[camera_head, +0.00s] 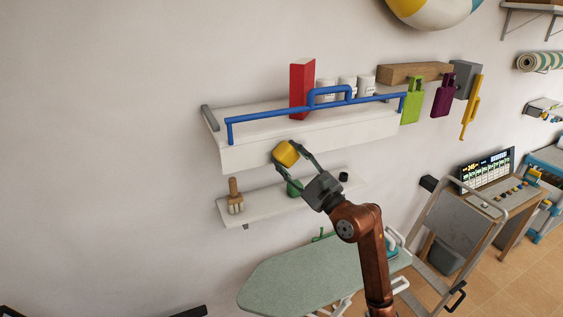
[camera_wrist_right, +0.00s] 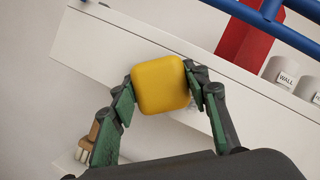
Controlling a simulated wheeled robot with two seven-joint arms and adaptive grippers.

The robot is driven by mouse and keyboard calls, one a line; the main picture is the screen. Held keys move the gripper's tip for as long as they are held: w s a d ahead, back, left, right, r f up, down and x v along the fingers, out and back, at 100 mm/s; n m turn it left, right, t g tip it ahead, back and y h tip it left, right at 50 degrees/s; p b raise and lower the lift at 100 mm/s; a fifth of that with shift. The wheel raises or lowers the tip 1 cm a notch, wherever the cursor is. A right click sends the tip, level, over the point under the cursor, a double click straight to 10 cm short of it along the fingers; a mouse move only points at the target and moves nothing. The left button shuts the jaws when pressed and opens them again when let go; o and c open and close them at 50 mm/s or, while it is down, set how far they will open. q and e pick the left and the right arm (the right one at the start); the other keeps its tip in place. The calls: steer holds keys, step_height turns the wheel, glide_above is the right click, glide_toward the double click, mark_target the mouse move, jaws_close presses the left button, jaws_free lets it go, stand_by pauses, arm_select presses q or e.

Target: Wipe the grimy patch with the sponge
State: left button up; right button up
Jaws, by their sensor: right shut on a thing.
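The sponge (camera_head: 286,153) is a yellow rounded block. My right gripper (camera_head: 289,156) is shut on it, one finger on each side, in front of the white front face of the upper shelf (camera_head: 245,155). In the right wrist view the sponge (camera_wrist_right: 160,85) sits between the green and black fingers (camera_wrist_right: 158,92) and covers part of that face. A faint greyish mark (camera_wrist_right: 190,112) shows beside the sponge's lower right; I cannot tell if it is the grimy patch. I cannot tell whether the sponge touches the shelf face. My left gripper is not in view.
A blue rail (camera_head: 270,124) runs along the upper shelf, with a red box (camera_head: 302,88) and white tins behind it. An ironing board (camera_head: 300,275) is below.

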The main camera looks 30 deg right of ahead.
steer(key=shift+d+b, duration=0.3)
steer(key=shift+d, duration=0.55)
steer(key=shift+s+d+f+b, duration=0.1)
steer(key=shift+d+b, duration=0.8)
steer(key=shift+d, duration=0.65)
steer(key=shift+s+d+f+b, duration=0.1)
steer(key=shift+d+b, duration=0.75)
steer(key=shift+d, duration=0.7)
steer(key=shift+d+r+b, duration=0.1)
steer(key=shift+d+b, duration=0.25)
steer(key=shift+d, duration=0.2)
steer(key=shift+a, duration=0.1)
